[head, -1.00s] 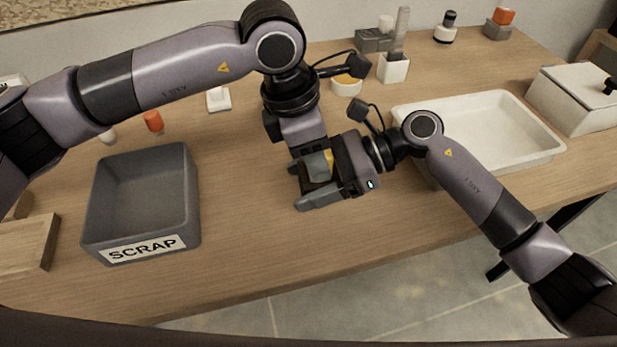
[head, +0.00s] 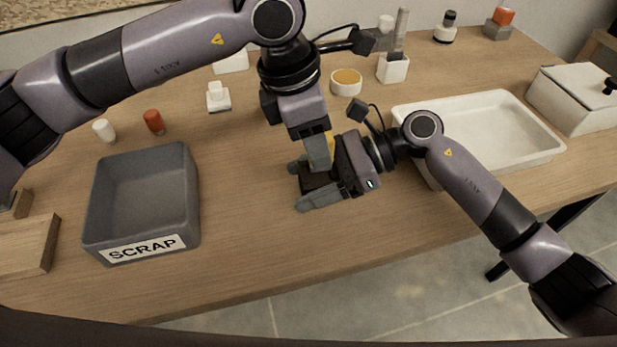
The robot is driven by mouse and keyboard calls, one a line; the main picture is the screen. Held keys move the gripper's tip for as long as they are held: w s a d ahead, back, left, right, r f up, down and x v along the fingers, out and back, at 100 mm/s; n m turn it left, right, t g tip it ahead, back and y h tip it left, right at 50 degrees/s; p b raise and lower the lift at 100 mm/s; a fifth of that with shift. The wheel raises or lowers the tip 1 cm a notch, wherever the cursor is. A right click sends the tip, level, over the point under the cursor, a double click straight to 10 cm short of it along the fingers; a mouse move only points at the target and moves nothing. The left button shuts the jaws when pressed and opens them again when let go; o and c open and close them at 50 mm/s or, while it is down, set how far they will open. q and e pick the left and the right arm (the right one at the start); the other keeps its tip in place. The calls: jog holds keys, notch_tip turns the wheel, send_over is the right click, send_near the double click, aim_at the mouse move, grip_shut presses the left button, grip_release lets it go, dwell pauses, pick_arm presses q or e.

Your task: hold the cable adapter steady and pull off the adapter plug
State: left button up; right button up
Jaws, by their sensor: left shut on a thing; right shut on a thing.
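The cable adapter (head: 312,181) shows as a small dark block between the fingers of my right gripper (head: 303,187), low over the middle of the table. My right gripper is shut on it. My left gripper (head: 318,162) points down just above it and is shut. A yellow piece (head: 331,144) shows behind the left gripper's grey finger; it appears to be the adapter plug, mostly hidden by that finger and the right gripper's body. Whether the plug and adapter still touch cannot be told.
A grey SCRAP bin (head: 188,205) stands to the left. A white tray (head: 548,150) lies to the right, beside a lidded white box (head: 575,98). The table in front is clear.

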pick_arm(q)
jog(key=shift+r, duration=0.15)
jog(key=shift+r, duration=1.85)
pick_arm(e)
jog(key=o, duration=1.3)
jog(key=v, duration=1.2)
